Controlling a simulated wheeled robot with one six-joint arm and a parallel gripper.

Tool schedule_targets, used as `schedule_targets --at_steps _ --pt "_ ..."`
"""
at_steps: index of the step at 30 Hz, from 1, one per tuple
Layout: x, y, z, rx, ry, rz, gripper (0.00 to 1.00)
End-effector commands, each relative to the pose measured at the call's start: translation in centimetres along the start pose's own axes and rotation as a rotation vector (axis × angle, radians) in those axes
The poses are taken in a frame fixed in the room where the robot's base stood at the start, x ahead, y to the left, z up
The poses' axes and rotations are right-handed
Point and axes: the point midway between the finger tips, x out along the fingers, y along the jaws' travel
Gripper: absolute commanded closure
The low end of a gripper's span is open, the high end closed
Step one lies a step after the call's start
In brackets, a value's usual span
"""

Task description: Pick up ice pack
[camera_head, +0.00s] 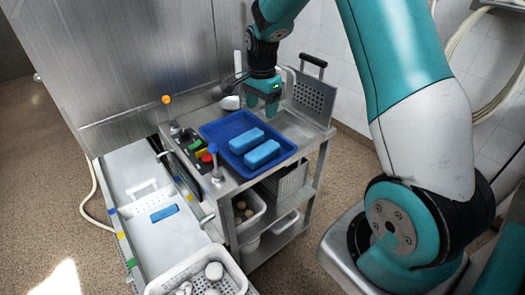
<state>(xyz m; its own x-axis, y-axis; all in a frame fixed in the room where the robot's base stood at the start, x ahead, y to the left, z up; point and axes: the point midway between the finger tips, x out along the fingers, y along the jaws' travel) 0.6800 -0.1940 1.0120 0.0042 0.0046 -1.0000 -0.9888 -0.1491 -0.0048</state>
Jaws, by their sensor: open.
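Two light-blue blocks that look like ice packs lie side by side in a dark blue tray (217,128) on the steel cart. One ice pack (246,140) is farther back, the other ice pack (262,154) nearer the front. My gripper (262,106) points down above the back part of the tray, behind the two packs. It is open, with nothing seen between its fingers, and appears apart from the packs. A flat blue piece (164,213) lies on the pale metal surface to the left; I cannot tell whether it is an ice pack.
A control box with coloured buttons (195,146) and knobbed levers (214,160) stand left of the tray. A white basket (205,272) with pale objects is in front.

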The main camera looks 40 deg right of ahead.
Motion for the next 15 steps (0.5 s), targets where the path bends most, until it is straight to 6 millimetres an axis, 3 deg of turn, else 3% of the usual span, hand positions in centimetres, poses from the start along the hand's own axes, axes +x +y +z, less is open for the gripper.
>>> schedule_targets --at_steps 5,15 --pt "2.7 0.1 -0.7 0.041 0.003 0.012 0.34" --pt "10.2 0.1 -0.6 0.036 0.002 0.010 0.34"
